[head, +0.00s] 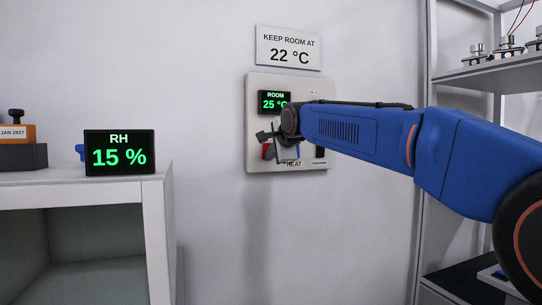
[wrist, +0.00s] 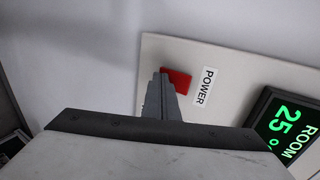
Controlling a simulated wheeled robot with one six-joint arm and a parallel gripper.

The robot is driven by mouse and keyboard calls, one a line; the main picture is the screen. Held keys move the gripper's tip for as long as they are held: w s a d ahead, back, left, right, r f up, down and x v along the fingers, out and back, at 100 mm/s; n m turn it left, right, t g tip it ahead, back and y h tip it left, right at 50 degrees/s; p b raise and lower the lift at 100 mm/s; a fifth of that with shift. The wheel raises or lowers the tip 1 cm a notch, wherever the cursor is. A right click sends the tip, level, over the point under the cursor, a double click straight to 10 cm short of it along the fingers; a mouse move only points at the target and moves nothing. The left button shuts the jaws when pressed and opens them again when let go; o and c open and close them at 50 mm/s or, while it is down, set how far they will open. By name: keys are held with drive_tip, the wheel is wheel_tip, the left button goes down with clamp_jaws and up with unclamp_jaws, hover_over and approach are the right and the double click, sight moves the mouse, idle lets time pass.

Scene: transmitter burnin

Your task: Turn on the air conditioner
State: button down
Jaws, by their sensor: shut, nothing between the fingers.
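The air conditioner's control panel (head: 318,88) is a pale plate on the wall, with a green-lit display (head: 273,102) reading ROOM 25 °C. A red power button (wrist: 177,79) sits on the panel beside a POWER label (wrist: 208,86) in the wrist view. In the head view, a bit of red (head: 267,151) shows below my gripper (head: 264,136). My gripper is shut and empty, with its fingertips (wrist: 161,82) at the button's edge in the wrist view. I cannot tell whether they touch it. My arm hides much of the panel; a HEAT label (head: 294,164) shows at its bottom.
A sign (head: 288,48) above the panel reads KEEP ROOM AT 22 °C. An RH display (head: 120,153) reading 15 % stands on a white cabinet (head: 156,190) at left. A metal shelf rack (head: 500,75) with small devices stands at right.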

drive_tip(key=shift+r, duration=0.1)
wheel_tip(320, 180, up, 2)
drive_tip(key=shift+r, duration=0.1)
idle(0.4)
drive_tip(key=shift+s, duration=0.15)
drive_tip(key=f+v, duration=0.1)
drive_tip(key=v, duration=1.5)
drive_tip(key=shift+s+d, duration=0.15)
drive_tip(key=shift+s, duration=0.3)
drive_tip(key=shift+d+f, duration=0.1)
